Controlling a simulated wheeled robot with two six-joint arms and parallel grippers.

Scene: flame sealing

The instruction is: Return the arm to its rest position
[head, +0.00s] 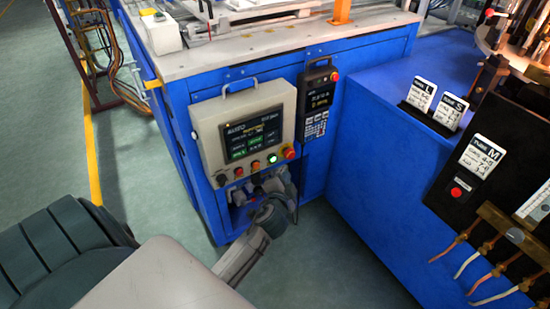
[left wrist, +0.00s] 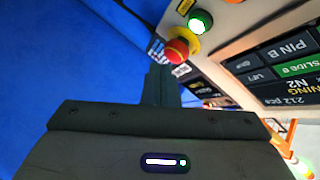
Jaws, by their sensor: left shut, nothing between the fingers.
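My left arm (head: 240,262) reaches in from the bottom of the head view toward the blue machine. Its gripper (head: 280,184) is just below the grey control panel (head: 208,122), by the lower right buttons. In the left wrist view the gripper's fingers (left wrist: 160,84) are together with nothing between them. A red stop button with a yellow collar (left wrist: 180,48) and a green lit button (left wrist: 200,22) lie beyond the fingertips. Whether the fingertips touch the panel cannot be told. My right gripper is not in view.
The panel's screen (head: 254,133) is lit. A black handheld controller (head: 317,100) hangs to its right. A blue cabinet (head: 368,180) with sign cards (head: 421,94) and copper fittings (head: 515,236) stands at right. Green floor (head: 140,165) is clear at left.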

